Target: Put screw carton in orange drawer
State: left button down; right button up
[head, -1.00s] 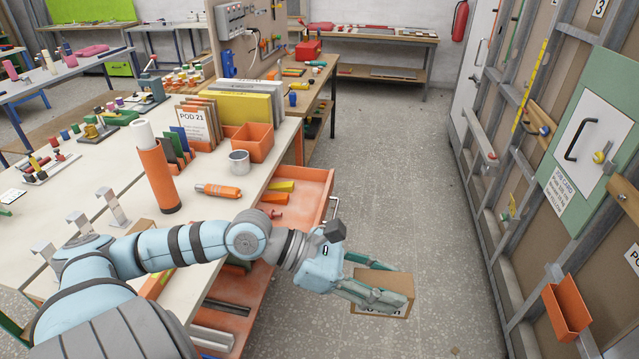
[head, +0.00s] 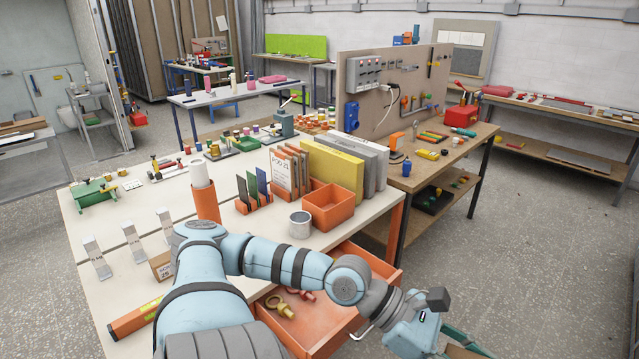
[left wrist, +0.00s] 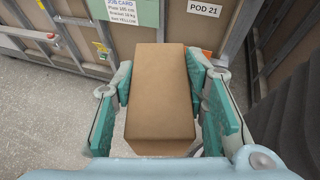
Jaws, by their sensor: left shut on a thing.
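My left gripper (head: 462,342) is at the bottom right of the head view, mostly cut off by the edge. The left wrist view shows its two teal fingers (left wrist: 160,110) closed on both sides of a plain brown carton (left wrist: 160,92). Only a sliver of this carton (head: 464,353) shows in the head view. The orange drawer (head: 376,263) is pulled open under the bench, left of the gripper and partly hidden by my left arm. A yellow eye bolt (head: 279,305) and a red piece lie in it. My right gripper is not in view.
The bench top (head: 130,290) holds an orange open bin (head: 329,207), a grey metal cup (head: 300,225), an orange tube (head: 206,203) and upright folders. A small carton (head: 161,266) stands beside metal brackets. Grey floor (head: 540,260) is free on the right.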

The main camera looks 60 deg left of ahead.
aim_at(338, 308)
jog(key=u, duration=1)
jog(key=i, duration=0.9)
jog(key=u, duration=0.95)
